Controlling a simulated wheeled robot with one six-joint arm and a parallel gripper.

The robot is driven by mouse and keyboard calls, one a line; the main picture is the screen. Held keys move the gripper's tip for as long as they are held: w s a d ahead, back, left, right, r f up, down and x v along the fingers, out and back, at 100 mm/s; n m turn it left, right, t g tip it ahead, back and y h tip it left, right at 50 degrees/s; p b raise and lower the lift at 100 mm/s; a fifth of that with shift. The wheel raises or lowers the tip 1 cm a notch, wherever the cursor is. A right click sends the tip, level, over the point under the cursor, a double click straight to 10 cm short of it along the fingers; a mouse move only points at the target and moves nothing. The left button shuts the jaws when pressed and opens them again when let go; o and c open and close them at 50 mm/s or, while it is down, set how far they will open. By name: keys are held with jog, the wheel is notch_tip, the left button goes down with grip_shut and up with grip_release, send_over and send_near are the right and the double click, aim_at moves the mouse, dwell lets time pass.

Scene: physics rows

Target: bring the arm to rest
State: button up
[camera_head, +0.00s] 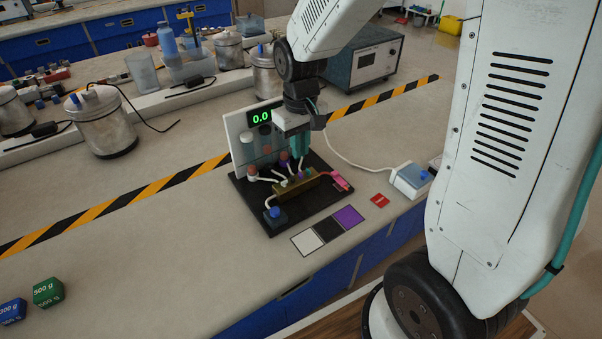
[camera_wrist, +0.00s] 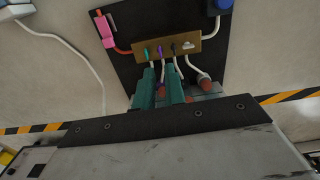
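My gripper (camera_head: 300,150) hangs over the black board (camera_head: 246,197) on the bench, in front of the panel with a green 0.0 display (camera_head: 260,117). In the wrist view its two teal fingers (camera_wrist: 160,72) stand apart, with no held object visible between them. A brass block (camera_head: 297,190) with several coloured plugs lies on the board; it also shows just beyond the fingertips in the wrist view (camera_wrist: 194,56). White leads run from the plugs. Whether the fingers touch any lead or plug cannot be told.
A pink connector (camera_head: 339,181) and a dark blue-topped post (camera_head: 275,215) flank the block. White, black and purple squares (camera_head: 328,230) lie in front. A white box (camera_head: 410,180) is at right, metal pots (camera_head: 100,120) at left, a grey instrument (camera_head: 365,62) behind.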

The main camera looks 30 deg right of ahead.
dwell(0.3)
jog(key=s+r+m, duration=0.1)
jog(key=s+r, duration=0.6)
jog(key=s, duration=0.4)
jog(key=s+r+t, duration=0.1)
jog(key=s+r, duration=0.6)
jog(key=s, duration=0.4)
jog(key=shift+s+d+r+m, duration=0.15)
jog(key=shift+s+d+m, duration=0.15)
jog(key=shift+d+m, duration=0.1)
dwell(0.5)
